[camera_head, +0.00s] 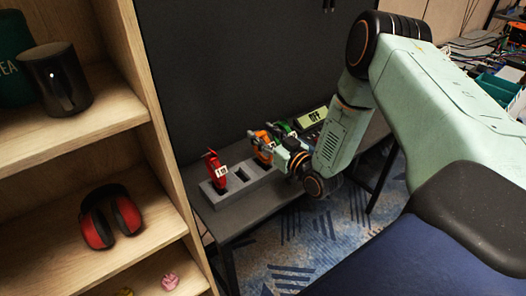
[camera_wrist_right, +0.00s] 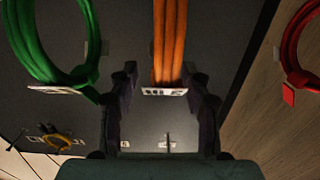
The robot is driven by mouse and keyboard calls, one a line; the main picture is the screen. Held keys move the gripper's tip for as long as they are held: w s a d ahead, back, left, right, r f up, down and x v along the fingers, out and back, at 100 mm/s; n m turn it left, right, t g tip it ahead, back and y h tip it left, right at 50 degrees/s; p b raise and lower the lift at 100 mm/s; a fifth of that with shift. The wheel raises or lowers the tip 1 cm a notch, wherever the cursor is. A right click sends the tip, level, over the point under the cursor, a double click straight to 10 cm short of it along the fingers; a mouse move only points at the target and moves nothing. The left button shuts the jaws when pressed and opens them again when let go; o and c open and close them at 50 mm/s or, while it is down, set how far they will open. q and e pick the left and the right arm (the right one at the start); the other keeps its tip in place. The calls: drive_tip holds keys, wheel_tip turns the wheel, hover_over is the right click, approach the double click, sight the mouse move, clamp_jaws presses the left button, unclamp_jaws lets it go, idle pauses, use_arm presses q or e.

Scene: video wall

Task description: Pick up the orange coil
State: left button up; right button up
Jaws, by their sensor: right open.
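The orange coil (camera_head: 263,144) stands upright in a grey slotted holder (camera_head: 222,199) on a dark table. In the right wrist view the orange coil (camera_wrist_right: 170,42) shows edge-on, with a white label at its end. My right gripper (camera_head: 281,152) is right at the orange coil in the head view and partly covers it. In the wrist view its open fingers (camera_wrist_right: 163,85) stand on either side of the coil's labelled end. No contact with the fingers can be made out. My left gripper is not in view.
A red coil (camera_head: 216,170) stands left of the orange one, and a green coil (camera_head: 284,128) stands close behind it. A wooden shelf (camera_head: 150,110) with a mug (camera_head: 55,78) and red earmuffs (camera_head: 110,217) borders the left.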

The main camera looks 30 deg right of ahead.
drive_tip(key=shift+w+a, duration=0.2)
drive_tip(key=shift+a, duration=0.05)
drive_tip(key=shift+d, duration=0.15)
drive_tip(key=c, duration=0.5)
clamp_jaws()
